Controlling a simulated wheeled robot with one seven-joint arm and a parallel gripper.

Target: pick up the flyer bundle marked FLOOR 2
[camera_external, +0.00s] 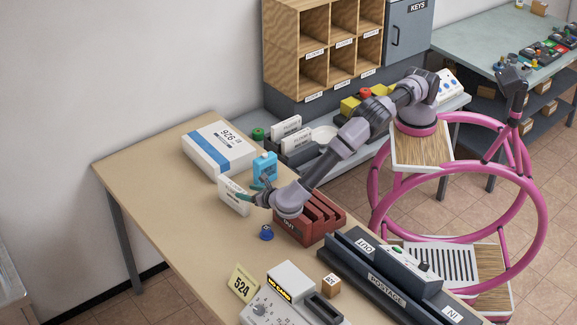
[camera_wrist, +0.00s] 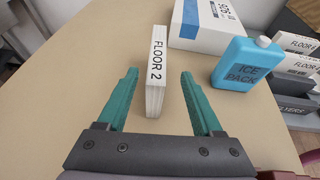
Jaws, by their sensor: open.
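The flyer bundle marked FLOOR 2 (camera_wrist: 157,75) is a white upright stack standing on the tan table in the wrist view. Its label faces up along its top edge. It also shows in the external view (camera_external: 233,197), left of my gripper. My gripper (camera_wrist: 158,78) is open, with one teal finger on each side of the bundle's near part and gaps on both sides. In the external view, my gripper (camera_external: 256,196) is low over the table beside the bundle, and its fingertips are partly hard to make out.
A blue ice pack (camera_wrist: 240,64) and a white box with a blue stripe (camera_wrist: 207,24) stand close to the bundle's right. Other floor bundles (camera_external: 286,128) stand in a grey tray behind. A dark red holder (camera_external: 318,216) sits under my arm. The table left of the bundle is clear.

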